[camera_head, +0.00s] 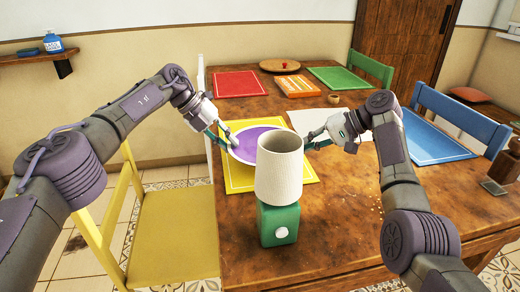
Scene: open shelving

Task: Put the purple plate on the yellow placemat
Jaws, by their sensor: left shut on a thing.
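The purple plate (247,146) has a pale rim and lies over the far part of the yellow placemat (238,180) in the head view. I cannot tell whether it touches the mat. My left gripper (229,141) is shut on the plate's left edge. My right gripper (308,143) is at the right, beside the lamp shade. Whether its fingers are open or shut is unclear. The lamp shade hides the plate's right front part and part of the placemat.
A lamp with a white shade (280,170) and green base (279,224) stands in front of the placemat. Red (238,84), green (338,78) and blue (433,140) placemats lie around the wooden table (345,215). A yellow chair (175,235) stands at the left.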

